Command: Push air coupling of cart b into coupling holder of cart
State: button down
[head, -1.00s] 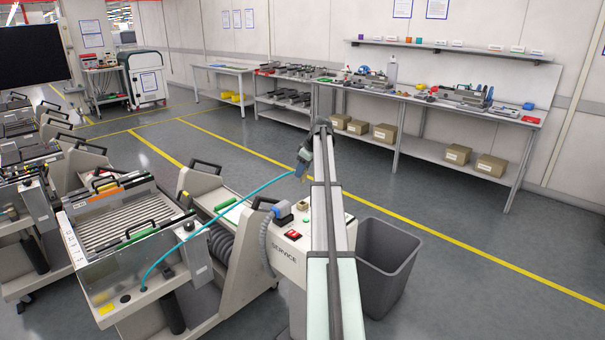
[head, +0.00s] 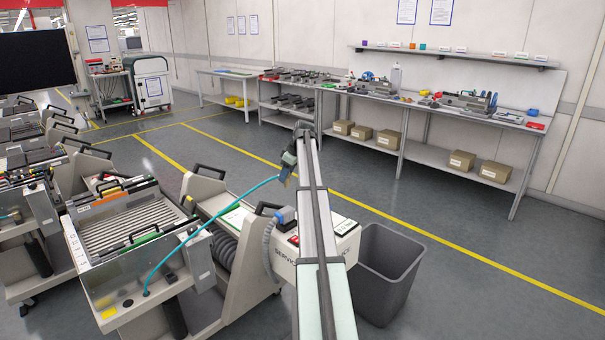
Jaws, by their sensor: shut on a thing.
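My gripper (head: 288,170) is at the far end of my arm, above the service unit, and is seen small and mostly from behind. It is shut on the end of a teal air hose (head: 212,216); the air coupling there is mostly hidden by the jaws. The hose arcs down to the left, to the front panel of the nearest feeder cart (head: 105,268). The gripper is in the air, apart from this cart. I cannot make out the coupling holder for certain; a grey upright box (head: 199,262) stands on the cart's right front corner.
The white service unit (head: 343,246) with a blue-ended grey corrugated hose (head: 268,250) stands just right of the cart. A grey bin (head: 388,275) is beside it. More carts (head: 30,215) crowd the left. Open floor lies behind, before the workbenches (head: 440,115).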

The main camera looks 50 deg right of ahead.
jog(key=shift+m+h, duration=0.3)
jog(key=shift+m, duration=0.5)
jog(key=w+a+f, duration=0.5)
jog(key=w+a, duration=0.1)
jog(key=a, duration=0.9)
jog(key=w+a+f, duration=0.4)
jog(key=w+a, duration=0.2)
jog(key=a, duration=1)
jog(key=w+a+f, duration=0.5)
jog(key=w+a, duration=0.1)
jog(key=a, duration=1)
jog(key=shift+f, duration=0.35)
jog(key=shift+f, duration=6.5)
jog(key=shift+f, duration=1.3)
